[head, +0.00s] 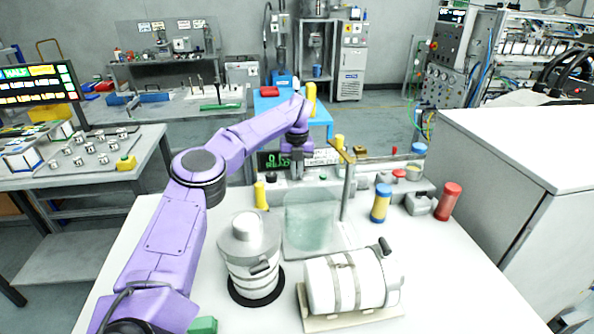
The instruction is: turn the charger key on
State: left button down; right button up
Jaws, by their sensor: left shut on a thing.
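A dark unit with green lit text (272,161), which seems to be the charger, stands at the back of the white table. My left arm reaches in from the left, and its gripper (297,172) points down right beside this display. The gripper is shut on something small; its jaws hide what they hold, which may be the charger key. The key itself cannot be made out, nor which way it is turned. My right gripper is not in view.
On the white table (450,290) stand a white canister (248,262), a white cylinder lying on a cradle (345,282), a clear panel (308,222) with a post, and blue-yellow (381,204) and red (447,203) cylinders. A white cabinet (520,170) bounds the right.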

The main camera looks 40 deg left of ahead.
pick_arm(q)
jog(key=m, duration=0.2)
jog(key=m+p, duration=0.1)
jog(key=m, duration=0.1)
jog(key=shift+a+r+p, duration=0.1)
jog(key=shift+r+p, duration=0.2)
jog(key=m+p, duration=0.1)
jog(key=m, duration=0.3)
jog(key=shift+a+m+p, duration=0.2)
jog(key=shift+m+p, duration=0.15)
jog(key=shift+m, duration=0.05)
jog(key=m+p, duration=0.1)
jog(key=m, duration=0.3)
jog(key=shift+a+r, duration=0.1)
jog(key=shift+a, duration=0.05)
jog(key=shift+a+m+p, duration=0.1)
jog(key=shift+m+p, duration=0.45)
jog(key=shift+m, duration=1.15)
jog(key=c, duration=1.4)
grip_release()
jog(key=shift+o, duration=0.9)
jog(key=shift+s+m, duration=0.15)
jog(key=shift+m, duration=0.15)
